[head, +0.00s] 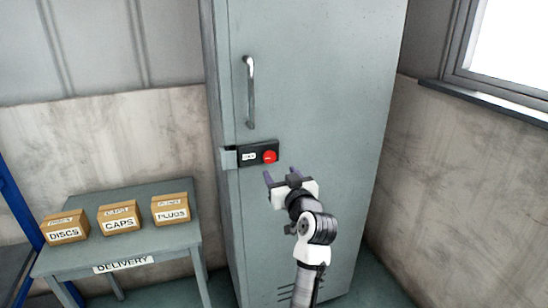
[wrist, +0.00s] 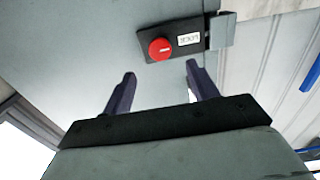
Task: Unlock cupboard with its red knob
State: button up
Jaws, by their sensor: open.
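The tall grey-green cupboard (head: 320,70) stands in the middle of the head view with its door shut. A red knob (head: 269,157) sits at the right end of a black lock plate (head: 246,160) with a small white label. In the wrist view the red knob (wrist: 160,49) shows beyond and between my fingertips, and the label reads "LOCK". My gripper (head: 281,174) is open and empty, just below and right of the knob, apart from it. Its two dark fingers (wrist: 158,78) point towards the door. A metal bar handle (head: 250,92) is above the lock plate.
A grey table (head: 150,243) marked "DELIVERY" stands to the left of the cupboard. On it are boxes labelled "DISCS" (head: 65,228), "CAPS" (head: 119,219) and "PLUGS" (head: 170,210). A window (head: 510,50) with a sill is at the upper right. A blue frame (head: 18,200) is at the left edge.

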aim_at(270, 159)
jog(key=p+x, duration=0.2)
jog(key=x, duration=0.6)
jog(key=shift+w, duration=0.15)
jog(key=shift+f, duration=0.1)
jog(key=c, duration=1)
